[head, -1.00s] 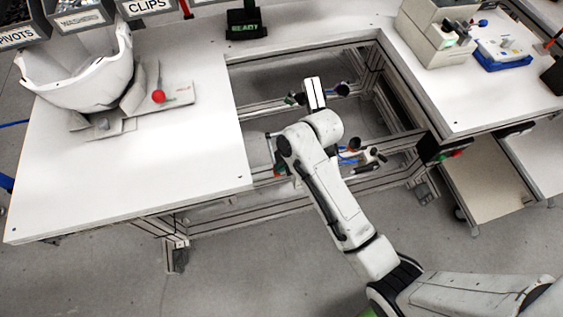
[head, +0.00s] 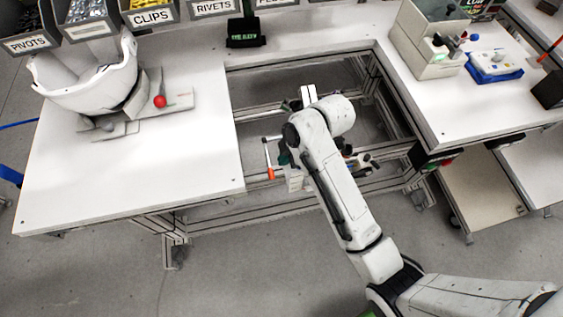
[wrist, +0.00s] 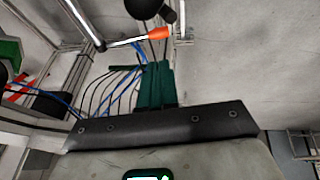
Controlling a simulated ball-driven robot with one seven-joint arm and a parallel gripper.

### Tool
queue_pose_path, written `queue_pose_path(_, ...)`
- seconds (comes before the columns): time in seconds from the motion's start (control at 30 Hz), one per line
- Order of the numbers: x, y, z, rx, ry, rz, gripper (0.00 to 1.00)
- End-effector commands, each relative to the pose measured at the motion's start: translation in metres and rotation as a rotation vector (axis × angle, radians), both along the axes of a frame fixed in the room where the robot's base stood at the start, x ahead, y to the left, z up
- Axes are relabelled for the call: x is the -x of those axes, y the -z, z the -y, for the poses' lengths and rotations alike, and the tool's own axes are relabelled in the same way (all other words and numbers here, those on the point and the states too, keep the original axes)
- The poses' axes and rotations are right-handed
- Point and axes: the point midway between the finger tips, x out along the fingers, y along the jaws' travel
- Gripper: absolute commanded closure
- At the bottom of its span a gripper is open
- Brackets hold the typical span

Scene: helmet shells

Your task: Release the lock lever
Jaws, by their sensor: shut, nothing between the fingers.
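A lever with a metal rod and an orange tip (head: 270,174) shows below the bench opening, just left of my arm. It also shows in the wrist view, with its orange grip (wrist: 160,34) pointing right at the top. My gripper (wrist: 156,66) shows in the wrist view as dark green fingers, shut and empty. Their tips point toward the orange grip and look close below it; I cannot tell whether they touch. In the head view my gripper is mostly hidden by my arm, with a dark green part (head: 285,155) beside the lever.
A metal frame (head: 215,212) surrounds the open bay. Blue and black cables (wrist: 110,85) run left of my fingers. A white helmet shell (head: 85,88) and a red-ball handle (head: 159,101) stand on the left bench. A grey device (head: 425,45) stands on the right bench.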

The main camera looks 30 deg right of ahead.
Motion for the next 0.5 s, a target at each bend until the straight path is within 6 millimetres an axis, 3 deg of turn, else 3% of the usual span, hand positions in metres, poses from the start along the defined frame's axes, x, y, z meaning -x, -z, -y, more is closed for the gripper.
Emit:
queue_pose_path(0.2, 0.007, -0.031, 0.011, -0.001, 0.002, 0.002, 1.00)
queue_pose_path(0.5, 0.011, -0.042, 0.015, -0.001, 0.001, -0.002, 1.00)
